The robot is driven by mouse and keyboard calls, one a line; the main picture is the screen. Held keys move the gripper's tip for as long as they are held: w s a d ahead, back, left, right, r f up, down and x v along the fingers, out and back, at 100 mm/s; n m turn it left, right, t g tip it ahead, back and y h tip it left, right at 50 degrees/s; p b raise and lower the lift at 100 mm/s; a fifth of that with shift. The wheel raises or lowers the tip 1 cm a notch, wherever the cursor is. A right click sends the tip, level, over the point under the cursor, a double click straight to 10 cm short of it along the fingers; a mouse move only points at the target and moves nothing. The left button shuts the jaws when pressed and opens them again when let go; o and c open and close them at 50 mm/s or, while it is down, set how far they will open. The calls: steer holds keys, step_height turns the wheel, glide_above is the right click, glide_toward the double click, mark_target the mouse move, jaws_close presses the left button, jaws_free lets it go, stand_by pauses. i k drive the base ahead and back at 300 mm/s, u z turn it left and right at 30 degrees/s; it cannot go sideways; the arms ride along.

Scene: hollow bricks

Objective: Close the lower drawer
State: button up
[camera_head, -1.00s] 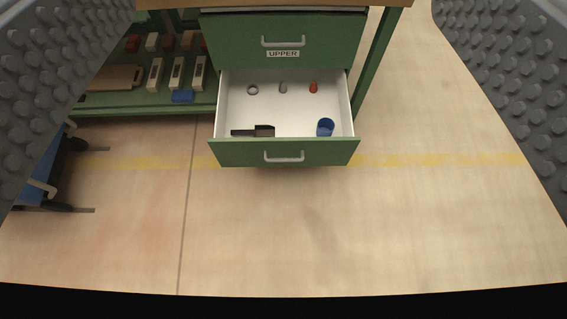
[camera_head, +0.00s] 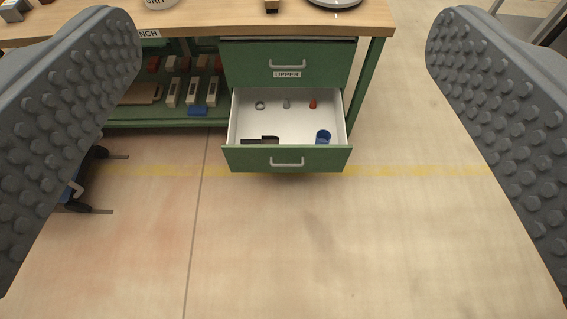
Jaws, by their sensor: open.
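The lower drawer (camera_head: 250,160) is a green-fronted drawer with a white inside, pulled open below the workbench. Its pale handle (camera_head: 287,162) is on the front. Inside lie a ring (camera_head: 260,105), a grey piece (camera_head: 286,103), a red piece (camera_head: 313,103), a dark tool (camera_head: 262,140) and a blue cup (camera_head: 323,136). The upper drawer (camera_head: 320,62), labelled UPPER, looks shut above it. My gripper (camera_head: 285,110) is open and empty, with its studded grey fingers at the left and right of the picture. The fingers are apart from the drawer, which shows between them.
The wooden bench top (camera_head: 210,27) spans the back, with items on it. A green shelf (camera_head: 160,113) at left holds several blocks and tools. A blue wheeled thing (camera_head: 75,190) is partly hidden behind the left finger. The floor (camera_head: 300,250) before the drawer is clear.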

mark_target(296, 126)
steer(key=k, duration=0.5)
steer(key=u, duration=0.35)
steer(key=i, duration=1.45)
steer(key=z, duration=0.4)
